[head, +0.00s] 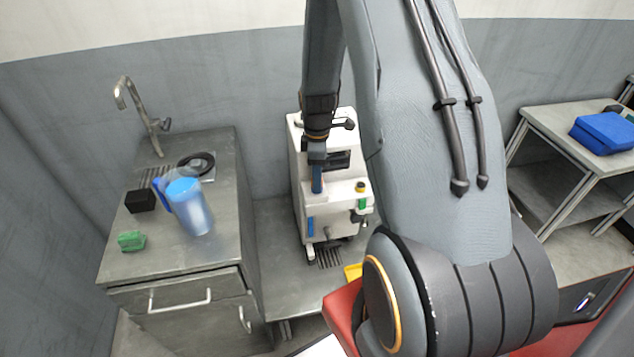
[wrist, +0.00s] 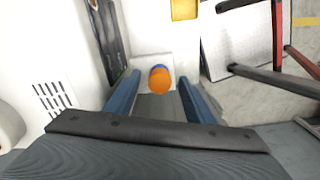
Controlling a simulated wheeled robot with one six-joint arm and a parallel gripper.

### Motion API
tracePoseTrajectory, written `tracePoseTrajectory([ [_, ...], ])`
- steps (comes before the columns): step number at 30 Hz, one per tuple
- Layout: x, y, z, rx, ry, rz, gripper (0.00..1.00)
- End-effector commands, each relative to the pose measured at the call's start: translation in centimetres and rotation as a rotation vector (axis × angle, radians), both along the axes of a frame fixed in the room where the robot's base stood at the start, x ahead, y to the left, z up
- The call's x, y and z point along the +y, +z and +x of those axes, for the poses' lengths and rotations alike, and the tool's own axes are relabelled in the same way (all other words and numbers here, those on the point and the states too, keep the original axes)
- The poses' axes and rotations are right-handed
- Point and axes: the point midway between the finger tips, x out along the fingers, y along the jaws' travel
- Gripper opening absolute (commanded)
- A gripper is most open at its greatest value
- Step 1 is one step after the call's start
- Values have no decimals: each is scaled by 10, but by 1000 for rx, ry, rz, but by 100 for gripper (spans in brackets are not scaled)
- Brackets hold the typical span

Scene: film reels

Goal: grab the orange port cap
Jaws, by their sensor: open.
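The orange port cap (wrist: 159,81) shows in the wrist view as a round orange knob with a blue edge behind it, on a pale face of the white machine. My gripper (wrist: 159,77) is open, with one blue finger on each side of the cap in the picture. I cannot tell whether the fingertips reach around it, and I see no contact. In the head view my gripper (head: 317,180) points down in front of the white machine (head: 297,160). I cannot make out the orange cap there.
The head view shows a metal sink counter (head: 215,250) with a blue-lidded pitcher (head: 190,210) and a green block (head: 131,241) at left. A shelf (head: 560,125) with a blue case (head: 603,132) stands at right.

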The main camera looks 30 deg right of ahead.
Motion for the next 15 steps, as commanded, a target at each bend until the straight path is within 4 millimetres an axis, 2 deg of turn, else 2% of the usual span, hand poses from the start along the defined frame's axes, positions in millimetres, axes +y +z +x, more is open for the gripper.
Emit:
tracePoseTrajectory([
  [2, 0, 0, 0, 0, 0, 0, 47],
  [9, 0, 0, 0, 0, 0, 0, 7],
  [15, 0, 0, 0, -1, 0, -1, 5],
])
